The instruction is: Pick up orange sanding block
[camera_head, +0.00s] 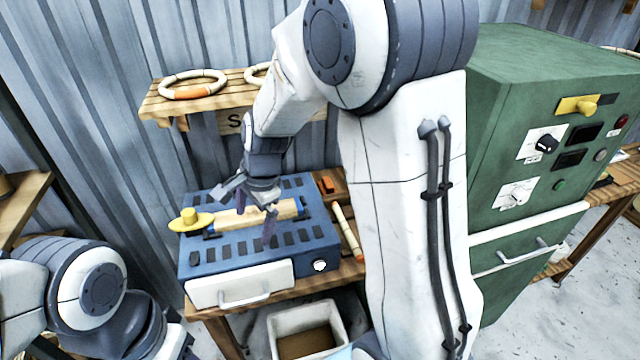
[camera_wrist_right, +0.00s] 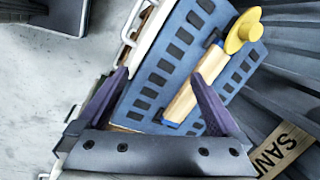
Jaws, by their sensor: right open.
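My right gripper (camera_head: 255,215) is open and empty above that box, left of and nearer than the orange block. In the right wrist view, its two purple fingers (camera_wrist_right: 160,74) are spread over the box, with the wooden roller between and beyond them. The orange block does not show in the wrist view. Part of my left arm shows at the lower left of the head view, but its gripper cannot be seen.
The blue slotted box (camera_head: 215,258) carries a wooden roller (camera_head: 228,217) and a yellow knob (camera_head: 190,221). A pale rod (camera_head: 348,233) lies right of it. A shelf (camera_head: 160,105) holds rings behind. A green cabinet (camera_head: 540,80) stands right. A white bin (camera_head: 283,320) is below.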

